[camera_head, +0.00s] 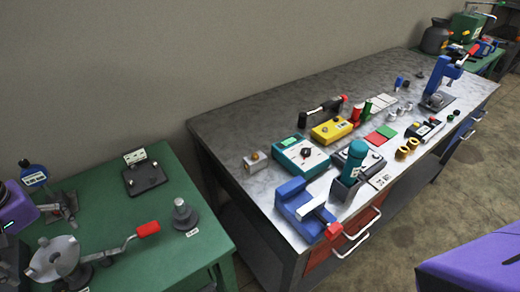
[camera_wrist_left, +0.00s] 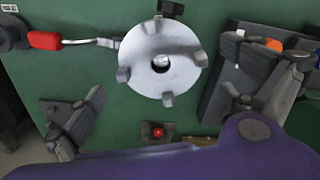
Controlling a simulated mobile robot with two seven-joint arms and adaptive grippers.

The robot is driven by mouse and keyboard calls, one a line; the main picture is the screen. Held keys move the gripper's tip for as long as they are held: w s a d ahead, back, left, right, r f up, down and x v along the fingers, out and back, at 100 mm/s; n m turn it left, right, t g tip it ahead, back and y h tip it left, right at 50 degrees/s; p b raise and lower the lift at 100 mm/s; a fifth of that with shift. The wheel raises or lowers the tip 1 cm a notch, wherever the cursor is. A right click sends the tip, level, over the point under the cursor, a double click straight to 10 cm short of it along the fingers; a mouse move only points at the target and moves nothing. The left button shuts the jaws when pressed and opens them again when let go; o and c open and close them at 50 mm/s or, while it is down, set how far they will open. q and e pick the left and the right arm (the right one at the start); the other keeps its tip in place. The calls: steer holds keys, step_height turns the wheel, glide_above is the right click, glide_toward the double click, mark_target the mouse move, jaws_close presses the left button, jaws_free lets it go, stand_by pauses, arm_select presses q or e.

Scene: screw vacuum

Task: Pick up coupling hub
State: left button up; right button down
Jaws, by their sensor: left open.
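The likely coupling hub (camera_head: 184,214) is a dark grey stepped piece with a wide round base, upright on the green table near its right edge. A small label lies in front of it. In the left wrist view it is a dark round shape (camera_wrist_left: 9,34), cut by the left edge. My left gripper (camera_head: 44,240) is open over the left part of the green table, well left of the hub. In the wrist view the spread fingers (camera_wrist_left: 165,92) have a round metal plate with a crank between them in the picture. I cannot tell the height above it.
The crank's red handle (camera_head: 147,229) reaches towards the hub. A black plate stand (camera_head: 145,177) is behind, and a blue dial gauge (camera_head: 33,176) is at the left. A grey workbench (camera_head: 235,120) with many tools stands to the right.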

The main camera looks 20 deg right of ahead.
mark_target(59, 258)
arm_select(q)
steer(key=shift+w+f, duration=0.1)
steer(key=shift+f, duration=1.65)
steer(key=c, duration=1.4)
steer(key=shift+c, duration=0.6)
steer(key=shift+r, duration=0.15)
